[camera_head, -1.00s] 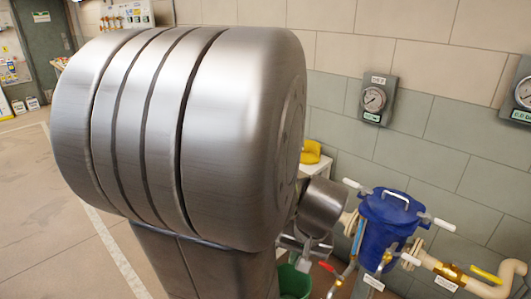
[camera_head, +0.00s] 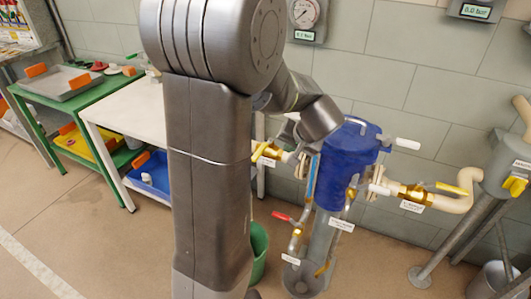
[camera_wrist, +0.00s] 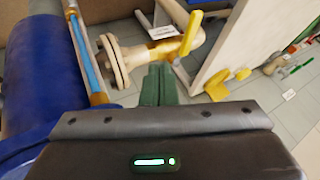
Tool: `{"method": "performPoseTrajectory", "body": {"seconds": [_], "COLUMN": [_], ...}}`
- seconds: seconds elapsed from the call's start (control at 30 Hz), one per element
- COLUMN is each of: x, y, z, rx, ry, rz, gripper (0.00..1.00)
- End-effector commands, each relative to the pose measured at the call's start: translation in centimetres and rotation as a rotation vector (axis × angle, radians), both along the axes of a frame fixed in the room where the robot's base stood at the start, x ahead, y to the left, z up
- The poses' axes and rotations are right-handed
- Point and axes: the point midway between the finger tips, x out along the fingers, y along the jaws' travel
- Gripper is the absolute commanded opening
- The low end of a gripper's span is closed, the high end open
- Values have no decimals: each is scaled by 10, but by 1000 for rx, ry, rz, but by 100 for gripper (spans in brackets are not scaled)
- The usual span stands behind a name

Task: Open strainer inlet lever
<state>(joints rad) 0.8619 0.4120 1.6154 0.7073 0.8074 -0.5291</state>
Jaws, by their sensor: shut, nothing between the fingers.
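The blue strainer body (camera_head: 350,165) stands against the wall on a grey pedestal; in the wrist view it fills the left edge (camera_wrist: 35,65). A yellow lever on a brass valve (camera_head: 263,151) is on the pipe left of the strainer. A yellow lever also shows in the wrist view (camera_wrist: 187,35), standing up from a cream flanged pipe. My gripper's green fingers (camera_wrist: 159,78) are together and empty, just below that pipe and lever in the picture; contact cannot be told. In the head view my own arm hides the fingers. The label by the lever is unreadable.
A second yellow lever (camera_head: 453,188) is on the right pipe, and a red lever (camera_head: 282,216) is low at the front. A green bucket (camera_head: 258,250) stands beside the pedestal. A white bench (camera_head: 135,108) is on the left. The floor at front left is clear.

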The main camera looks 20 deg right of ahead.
Motion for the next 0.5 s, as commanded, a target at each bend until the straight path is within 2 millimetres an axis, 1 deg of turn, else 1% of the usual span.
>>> {"method": "performPoseTrajectory", "body": {"seconds": [0.3,0.37,0.5], "x": [2,4,17], "y": [1,1,2], "z": [-2,-6,-23], "rx": [0,1,1], "ry": [1,2,4], "rz": [2,2,5], "gripper": [0,0,0]}}
